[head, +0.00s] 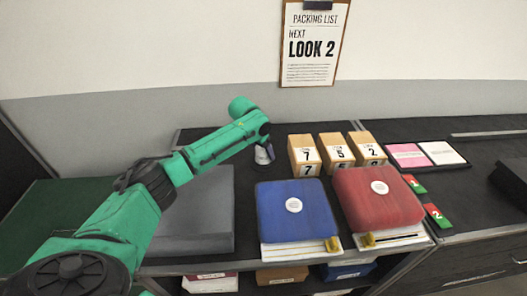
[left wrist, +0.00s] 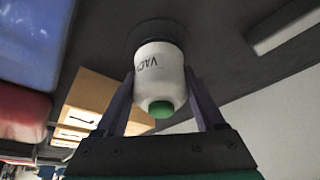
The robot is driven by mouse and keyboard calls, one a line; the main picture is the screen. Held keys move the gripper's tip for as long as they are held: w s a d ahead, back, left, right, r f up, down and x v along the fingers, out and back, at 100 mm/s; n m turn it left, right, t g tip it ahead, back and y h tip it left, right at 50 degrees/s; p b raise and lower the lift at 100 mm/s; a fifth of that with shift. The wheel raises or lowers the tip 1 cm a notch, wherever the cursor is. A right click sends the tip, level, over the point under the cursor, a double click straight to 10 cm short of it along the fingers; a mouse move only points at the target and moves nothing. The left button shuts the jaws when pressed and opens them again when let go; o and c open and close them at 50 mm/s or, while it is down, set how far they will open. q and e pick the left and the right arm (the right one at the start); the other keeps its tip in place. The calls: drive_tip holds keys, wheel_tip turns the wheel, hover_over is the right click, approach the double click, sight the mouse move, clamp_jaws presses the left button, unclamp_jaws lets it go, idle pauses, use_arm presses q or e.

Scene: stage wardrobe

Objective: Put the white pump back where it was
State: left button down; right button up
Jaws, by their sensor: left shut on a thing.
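The white pump (head: 264,154) is at the back of the dark tabletop, left of the wooden blocks. In the left wrist view the pump (left wrist: 159,70) is a white cylinder with dark lettering beginning "VA" and a green knob. My left gripper (head: 264,143) reaches over it from the left. In the left wrist view my left gripper (left wrist: 160,98) has a finger on each side of the pump and is shut on it. A dark round shape (left wrist: 155,32) lies at the pump's far end; I cannot tell whether they touch. My right gripper is not in view.
Wooden numbered blocks (head: 338,150) stand just right of the pump. A packing list (head: 314,45) hangs on the wall. Pink and white cards (head: 408,155) lie right.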

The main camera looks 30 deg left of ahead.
use_arm(q)
drive_tip(key=shift+f, duration=0.35)
unclamp_jaws()
drive_tip(key=shift+f, duration=0.1)
drive_tip(key=v, duration=1.2)
drive_tip(key=shift+b, duration=0.45)
drive_tip(key=shift+s, duration=0.1)
